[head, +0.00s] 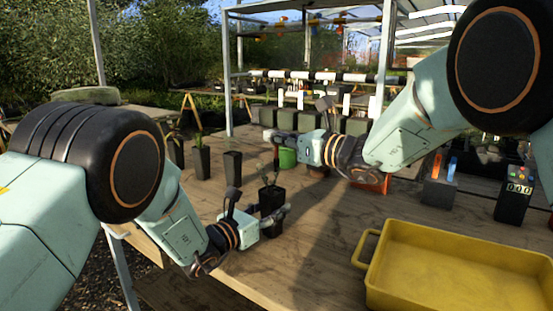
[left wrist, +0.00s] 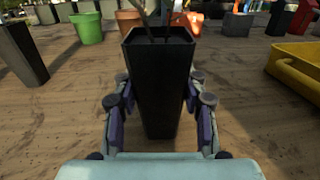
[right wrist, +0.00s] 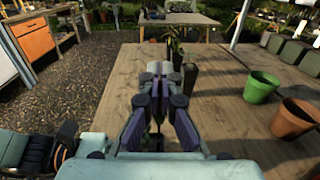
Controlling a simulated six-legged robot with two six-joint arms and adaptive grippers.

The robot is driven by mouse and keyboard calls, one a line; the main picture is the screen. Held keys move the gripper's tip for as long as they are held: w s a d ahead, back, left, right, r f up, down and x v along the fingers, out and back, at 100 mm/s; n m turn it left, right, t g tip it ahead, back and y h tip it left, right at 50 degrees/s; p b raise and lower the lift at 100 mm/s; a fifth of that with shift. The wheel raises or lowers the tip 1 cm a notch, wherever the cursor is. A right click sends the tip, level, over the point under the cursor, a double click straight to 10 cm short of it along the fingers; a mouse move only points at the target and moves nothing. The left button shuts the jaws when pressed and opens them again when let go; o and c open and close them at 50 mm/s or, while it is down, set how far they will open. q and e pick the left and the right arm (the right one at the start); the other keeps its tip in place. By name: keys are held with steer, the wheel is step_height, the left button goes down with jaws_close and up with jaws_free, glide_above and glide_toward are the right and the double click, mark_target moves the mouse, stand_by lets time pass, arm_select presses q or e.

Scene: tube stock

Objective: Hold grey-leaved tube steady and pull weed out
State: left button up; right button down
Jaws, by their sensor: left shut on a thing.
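The black square tube (head: 271,198) stands near the table's front edge, with thin grey-green leaves (head: 275,172) above it. My left gripper (head: 277,213) is shut around its sides. The left wrist view shows the tube (left wrist: 158,85) upright between both fingers, with stems rising from its top; their tops are cut off. I cannot tell weed from plant there. My right gripper (head: 283,143) is above and behind the tube in the head view. Its fingertips (right wrist: 158,72) are together with nothing clearly held; a dark green bit (right wrist: 155,126) shows below them.
A yellow tray (head: 455,238) sits at the front right. A green pot (head: 288,158) and a terracotta pot (right wrist: 294,118) stand behind the tube. Other black tubes (head: 233,165) stand at left. A counter box reading 000 (head: 515,192) is at right. Bare wood lies between tube and tray.

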steer(key=shift+r, duration=1.1)
arm_select(q)
steer(key=o, duration=1.3)
steer(key=shift+o, duration=0.2)
steer(key=shift+a, duration=0.1)
